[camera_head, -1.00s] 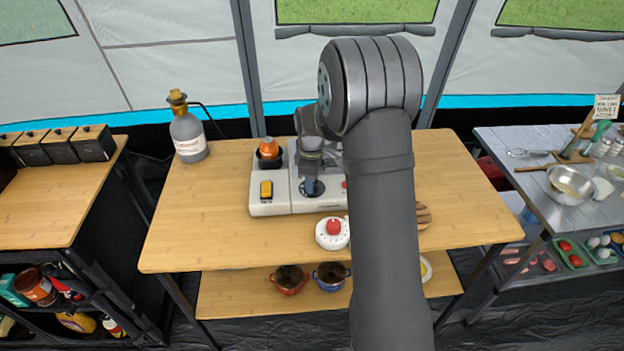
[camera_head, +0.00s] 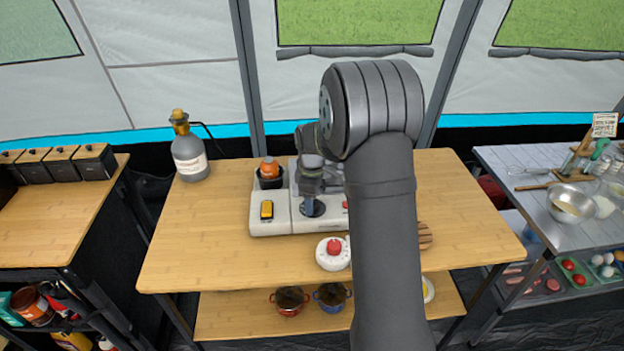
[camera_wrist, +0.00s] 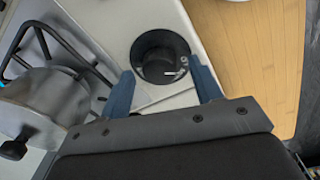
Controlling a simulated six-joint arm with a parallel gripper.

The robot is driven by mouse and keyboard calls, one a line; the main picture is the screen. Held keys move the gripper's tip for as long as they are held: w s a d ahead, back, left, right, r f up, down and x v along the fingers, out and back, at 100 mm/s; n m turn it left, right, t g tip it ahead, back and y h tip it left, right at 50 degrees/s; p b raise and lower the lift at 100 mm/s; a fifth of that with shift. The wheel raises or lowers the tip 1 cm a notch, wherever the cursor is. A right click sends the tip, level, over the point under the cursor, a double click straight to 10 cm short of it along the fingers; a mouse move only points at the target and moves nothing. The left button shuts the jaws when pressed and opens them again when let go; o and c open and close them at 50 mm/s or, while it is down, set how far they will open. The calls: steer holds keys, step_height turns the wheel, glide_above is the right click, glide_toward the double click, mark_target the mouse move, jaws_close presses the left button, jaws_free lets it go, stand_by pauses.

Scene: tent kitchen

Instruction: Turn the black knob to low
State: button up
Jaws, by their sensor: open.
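The black knob (camera_wrist: 161,58) sits on the light grey stove panel (camera_wrist: 118,22) in the wrist view. It is round and dark, with small white marks and a short pale pointer on it. My gripper (camera_wrist: 163,82) is open, its two blue fingers on either side of the knob's near edge. I cannot tell whether the fingers touch it. In the head view my gripper (camera_head: 312,206) points down over the front of the stove (camera_head: 280,226), and my arm hides the stove's right part.
A metal pot (camera_wrist: 45,100) is by the burner grate (camera_wrist: 62,45), left of my gripper. A white timer with a red top (camera_head: 333,254) stands in front of the stove. The table's left front (camera_head: 200,255) is clear.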

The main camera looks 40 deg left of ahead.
step_height(320, 180, up, 17)
steer(key=shift+s+d+f, duration=0.15)
steer(key=shift+s+d, duration=0.05)
steer(key=shift+s, duration=0.25)
stand_by(0.3)
steer(key=f, duration=1.1)
steer(key=w+f, duration=0.1)
steer(key=f, duration=0.5)
steer(key=shift+a+f, duration=0.2)
steer(key=shift+f, duration=0.05)
steer(key=shift+r, duration=0.1)
